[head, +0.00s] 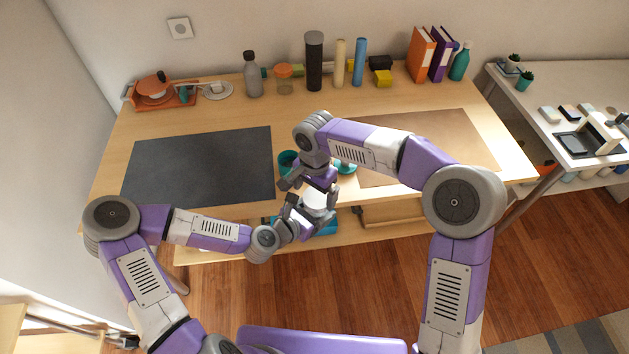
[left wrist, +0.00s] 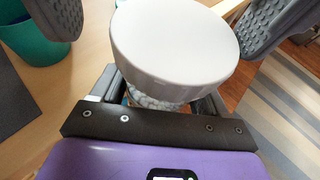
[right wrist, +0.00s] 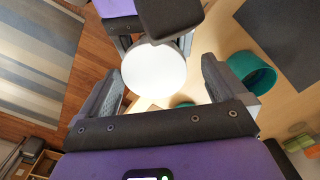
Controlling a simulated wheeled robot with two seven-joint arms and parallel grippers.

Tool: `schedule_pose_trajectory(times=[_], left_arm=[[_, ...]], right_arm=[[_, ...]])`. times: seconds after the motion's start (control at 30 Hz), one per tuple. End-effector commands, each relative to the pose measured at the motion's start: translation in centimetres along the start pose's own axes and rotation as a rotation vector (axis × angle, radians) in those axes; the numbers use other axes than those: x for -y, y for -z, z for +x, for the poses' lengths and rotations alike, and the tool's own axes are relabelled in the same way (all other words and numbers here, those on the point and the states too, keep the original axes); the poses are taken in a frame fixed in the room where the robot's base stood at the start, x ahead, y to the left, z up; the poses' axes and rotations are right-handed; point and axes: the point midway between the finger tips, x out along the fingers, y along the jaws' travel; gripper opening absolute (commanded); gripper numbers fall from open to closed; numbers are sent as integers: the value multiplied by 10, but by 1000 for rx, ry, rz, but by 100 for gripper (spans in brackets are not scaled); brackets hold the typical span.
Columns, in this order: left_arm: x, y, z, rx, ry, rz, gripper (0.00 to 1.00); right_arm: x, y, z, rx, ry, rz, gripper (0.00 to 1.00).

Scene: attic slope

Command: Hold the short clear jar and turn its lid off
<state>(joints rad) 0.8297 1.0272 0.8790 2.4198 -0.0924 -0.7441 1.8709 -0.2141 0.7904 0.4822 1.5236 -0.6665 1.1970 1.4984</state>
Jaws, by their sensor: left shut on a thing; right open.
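The short clear jar (left wrist: 150,99) has a wide white lid (left wrist: 178,42) and pale contents. The lid is on top of it, and it also shows in the head view (head: 318,199) and the right wrist view (right wrist: 155,70). My left gripper (head: 304,212) is shut on the jar body below the lid, holding it up near the table's front edge. My right gripper (head: 313,188) is above the lid, pointing down. Its fingers are open on either side of the lid, with gaps visible in the right wrist view (right wrist: 160,85). Most of the jar body is hidden.
A teal cup (head: 287,160) stands close behind the grippers, with another teal item (head: 345,168) to its right. A dark mat (head: 200,165) and a brown mat (head: 440,140) lie flat and clear. Bottles, jars and books (head: 421,52) line the back edge.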

Motion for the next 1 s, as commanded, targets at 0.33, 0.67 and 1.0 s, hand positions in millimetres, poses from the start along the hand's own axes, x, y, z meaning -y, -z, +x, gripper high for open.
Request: schedule_pose_trajectory(times=[0.33, 0.67, 1.0], left_arm=[[0, -1, 0, 1, 0, 1, 0], [2, -1, 0, 2, 5, 3, 0], [6, -2, 0, 3, 17, 7, 0]], right_arm=[[0, 0, 9, 0, 2, 0, 99], [1, -1, 8, 0, 6, -1, 58], [3, -2, 6, -2, 13, -122, 40]])
